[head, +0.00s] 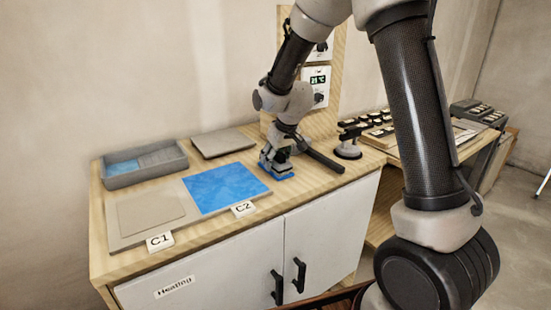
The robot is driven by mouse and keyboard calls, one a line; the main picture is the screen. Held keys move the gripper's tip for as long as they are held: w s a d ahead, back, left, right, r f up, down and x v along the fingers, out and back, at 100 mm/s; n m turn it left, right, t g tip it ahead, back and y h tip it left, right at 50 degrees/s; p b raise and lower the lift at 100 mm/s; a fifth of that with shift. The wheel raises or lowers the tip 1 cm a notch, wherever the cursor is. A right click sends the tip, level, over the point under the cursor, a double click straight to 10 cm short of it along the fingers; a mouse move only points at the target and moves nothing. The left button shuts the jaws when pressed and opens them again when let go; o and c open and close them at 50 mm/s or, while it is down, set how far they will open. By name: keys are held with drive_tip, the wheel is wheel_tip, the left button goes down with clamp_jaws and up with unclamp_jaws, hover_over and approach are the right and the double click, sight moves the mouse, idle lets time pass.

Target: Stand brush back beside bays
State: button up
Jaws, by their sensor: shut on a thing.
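My gripper (279,156) is low over the worktop, just right of bay C2 (226,187), which has a blue surface. It is shut on what looks like the brush (275,174), a small dark and blue piece at the fingertips. The brush is at or very near the worktop; I cannot tell whether it touches. The fingers hide much of it. Bay C1 (152,213), with a plain beige surface, lies to the left of C2.
A grey tray (146,178) and a flat grey slab (223,143) lie behind the bays. A dark bar (324,161) lies close right of my gripper. A black suction-cup-like tool (348,150) stands farther right. The worktop's front edge is close.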

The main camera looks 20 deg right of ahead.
drive_tip(key=shift+f, duration=0.1)
drive_tip(key=o, duration=1.4)
drive_tip(key=shift+o, duration=0.2)
drive_tip(key=shift+r, duration=0.55)
drive_tip(key=v, duration=1)
drive_tip(key=shift+s+d+r, duration=0.1)
drive_tip(key=shift+s+r, duration=0.1)
drive_tip(key=shift+r, duration=0.15)
drive_tip(key=s+d+r+m, duration=0.1)
drive_tip(key=s+d+r, duration=0.35)
drive_tip(key=s, duration=0.35)
drive_tip(key=s+d+r+m, duration=0.1)
drive_tip(key=s+d+r, duration=0.2)
drive_tip(key=s+d, duration=0.35)
drive_tip(key=s+d+f+m+h, duration=0.1)
drive_tip(key=s+d, duration=0.1)
drive_tip(key=s, duration=1.3)
drive_tip(key=shift+s+d+m, duration=0.25)
drive_tip(key=shift+m, duration=0.05)
